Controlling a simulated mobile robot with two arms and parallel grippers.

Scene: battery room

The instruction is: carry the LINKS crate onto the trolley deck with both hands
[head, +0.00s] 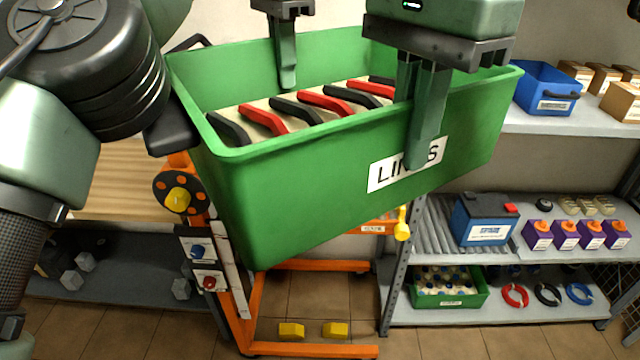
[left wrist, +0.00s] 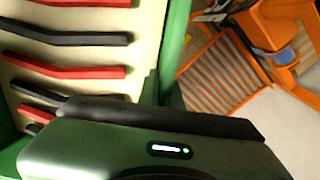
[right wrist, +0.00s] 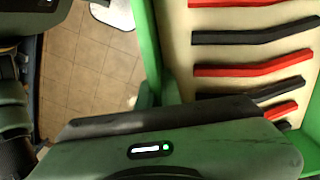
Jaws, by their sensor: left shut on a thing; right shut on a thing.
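The green LINKS crate (head: 300,200) hangs in the middle of the head view, its label on the near side. Several red and black bent bars lie in it on a pale insert. My left gripper (head: 286,70) is shut on the crate's far wall. One finger shows inside; the other is hidden. My right gripper (head: 418,125) is shut on the near wall, one finger outside covering part of the label. Both wrist views show the bars beside the green rim. An orange frame with a slatted deck (left wrist: 225,75), seemingly the trolley, shows beyond the crate in the left wrist view.
An orange stand (head: 240,320) with a control panel (head: 205,262) is below and left of the crate. Shelving (head: 480,310) at right holds a blue bin (head: 546,88), a battery (head: 485,220) and a small green crate (head: 450,290).

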